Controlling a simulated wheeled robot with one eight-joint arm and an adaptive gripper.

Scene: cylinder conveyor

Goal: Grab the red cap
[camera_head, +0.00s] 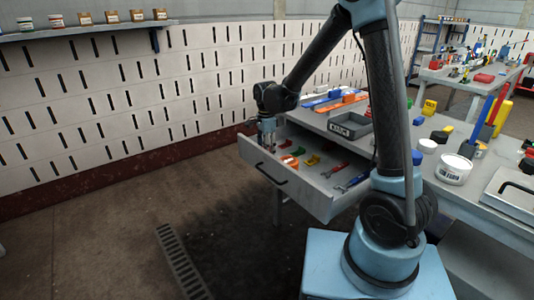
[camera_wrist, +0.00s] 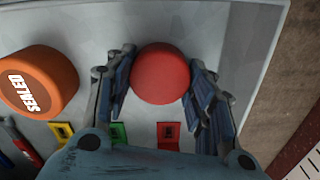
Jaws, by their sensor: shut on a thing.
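The round red cap (camera_wrist: 160,72) sits between the two fingers of my gripper (camera_wrist: 160,84) in the wrist view. The fingers are shut on its left and right sides. In the head view, my gripper (camera_head: 267,136) reaches down into the far left end of the open grey drawer (camera_head: 318,203). The red cap is too small and hidden there to make out clearly. I cannot tell whether it touches the drawer floor. An orange cap marked "SEALED" (camera_wrist: 38,80) lies left of the red cap in the wrist view, apart from my gripper.
Small yellow (camera_wrist: 62,133), green (camera_wrist: 118,133) and red (camera_wrist: 168,135) pieces lie in a row near the fingers. A grey bin (camera_head: 350,126) and a white tub (camera_head: 453,169) stand on the workbench above.

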